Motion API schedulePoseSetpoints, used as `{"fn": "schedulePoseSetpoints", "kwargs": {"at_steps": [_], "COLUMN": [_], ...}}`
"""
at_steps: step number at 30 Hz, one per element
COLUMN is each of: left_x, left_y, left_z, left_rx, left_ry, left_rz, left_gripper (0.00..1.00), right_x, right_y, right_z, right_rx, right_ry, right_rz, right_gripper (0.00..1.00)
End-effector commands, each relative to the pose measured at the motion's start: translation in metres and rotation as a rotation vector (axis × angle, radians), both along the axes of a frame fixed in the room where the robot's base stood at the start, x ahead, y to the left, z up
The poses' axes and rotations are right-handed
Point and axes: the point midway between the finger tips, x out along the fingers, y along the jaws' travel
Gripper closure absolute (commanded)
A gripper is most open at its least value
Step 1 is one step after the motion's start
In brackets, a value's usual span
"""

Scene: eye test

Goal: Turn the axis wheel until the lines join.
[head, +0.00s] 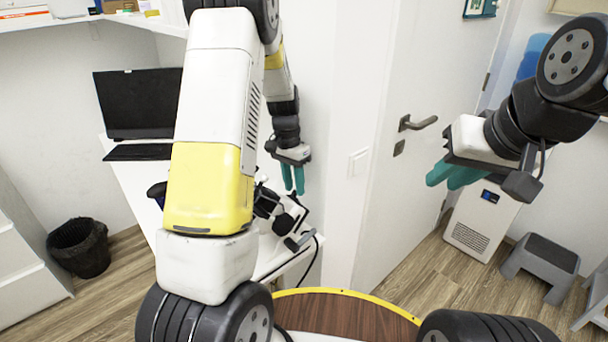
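A black and white desk instrument (290,222) stands on the white desk, partly hidden behind my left arm. I cannot make out the axis wheel or any lines on it at this size. My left gripper (292,182) hangs with its teal fingers pointing down, just above and behind the instrument in the picture. A narrow gap shows between its fingers, and nothing is seen between them. My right gripper (446,176) is raised in front of the door, far to the right of the instrument. Its teal fingers point left and partly overlap, so their opening is unclear.
The white desk (126,176) also holds a dark monitor (138,103) and a keyboard (138,152). A black bin (78,248) stands on the floor at left. A door (420,70), a white floor unit (482,222) and a grey step stool (541,262) are at right.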

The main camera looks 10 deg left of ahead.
Motion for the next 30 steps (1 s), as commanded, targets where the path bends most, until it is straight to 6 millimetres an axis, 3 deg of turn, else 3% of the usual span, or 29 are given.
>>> {"fn": "schedulePoseSetpoints", "kwargs": {"at_steps": [11, 15, 16, 30], "left_x": [0.0, 0.0, 0.0, 0.005], "left_y": [-0.001, -0.001, -0.001, 0.01], "left_z": [-0.007, -0.007, -0.007, -0.009], "left_rx": [0.0, 0.0, 0.0, -0.072], "left_ry": [-0.001, -0.001, -0.001, 0.055], "left_rz": [-0.001, 0.0, 0.0, 0.093], "left_gripper": [0.7, 0.98, 1.0, 1.0], "right_x": [0.0, 0.0, 0.0, 0.0], "right_y": [0.0, 0.0, 0.0, 0.0], "right_z": [0.0, 0.0, 0.0, 0.0], "right_rx": [0.0, 0.0, 0.0, 0.0], "right_ry": [0.0, 0.0, 0.0, 0.0], "right_rz": [0.0, 0.0, 0.0, 0.0], "right_gripper": [0.76, 0.76, 0.76, 0.76]}}
